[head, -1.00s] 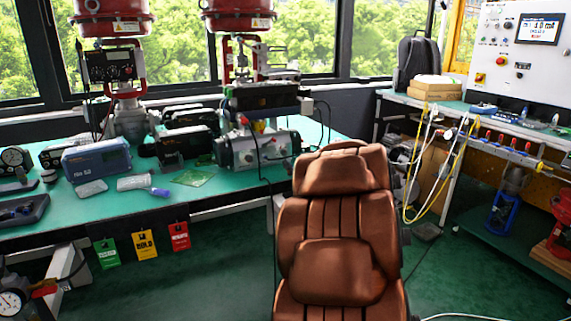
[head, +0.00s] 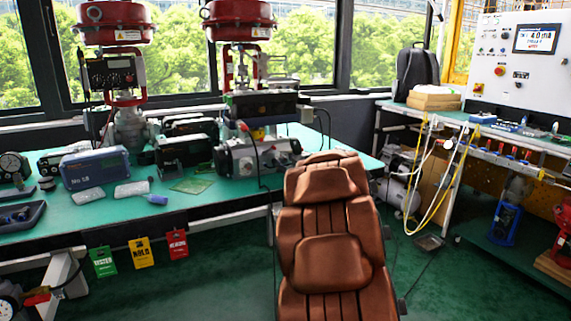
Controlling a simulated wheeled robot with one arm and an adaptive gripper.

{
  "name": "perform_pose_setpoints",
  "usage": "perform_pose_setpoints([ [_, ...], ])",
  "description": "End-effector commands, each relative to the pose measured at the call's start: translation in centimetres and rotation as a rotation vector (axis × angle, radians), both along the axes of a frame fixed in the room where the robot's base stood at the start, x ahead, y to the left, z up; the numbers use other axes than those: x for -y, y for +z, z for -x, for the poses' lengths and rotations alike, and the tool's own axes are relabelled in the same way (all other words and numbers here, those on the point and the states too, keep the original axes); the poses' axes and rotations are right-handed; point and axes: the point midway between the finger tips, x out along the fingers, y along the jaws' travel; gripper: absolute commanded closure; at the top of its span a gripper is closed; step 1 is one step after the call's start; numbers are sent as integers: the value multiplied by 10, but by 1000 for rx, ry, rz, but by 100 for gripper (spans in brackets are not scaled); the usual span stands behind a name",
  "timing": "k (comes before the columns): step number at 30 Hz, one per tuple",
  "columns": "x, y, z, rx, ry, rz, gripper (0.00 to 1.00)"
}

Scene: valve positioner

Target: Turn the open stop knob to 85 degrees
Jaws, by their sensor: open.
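The open stop knob cannot be made out at this distance. In the head view, a valve assembly with a red actuator (head: 238,20) stands on the green workbench (head: 225,205). A black unit (head: 262,105) is mounted on it, above a grey cylinder body (head: 250,156). A second valve with a red actuator (head: 114,24) stands to its left and carries a dark positioner box (head: 110,72). I cannot tell which device bears the knob. My gripper is not in view.
A brown leather chair (head: 327,265) stands before the workbench's right end. Coloured tags (head: 141,252) hang from the bench's front edge. A blue case (head: 95,166) sits on the bench. A control panel (head: 520,75) and second bench are at the right. Green floor (head: 200,285) shows left of the chair.

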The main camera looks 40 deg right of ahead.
Motion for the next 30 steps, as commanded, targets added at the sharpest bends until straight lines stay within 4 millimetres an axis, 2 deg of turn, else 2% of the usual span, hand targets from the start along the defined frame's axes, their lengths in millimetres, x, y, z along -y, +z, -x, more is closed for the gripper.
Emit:
perform_pose_setpoints([
  [4, 0, 0, 0, 0, 0, 0, 55],
  [17, 0, 0, 0, 0, 0, 1, 100],
  [30, -1, 3, 0, 9, 1, -29, 100],
])
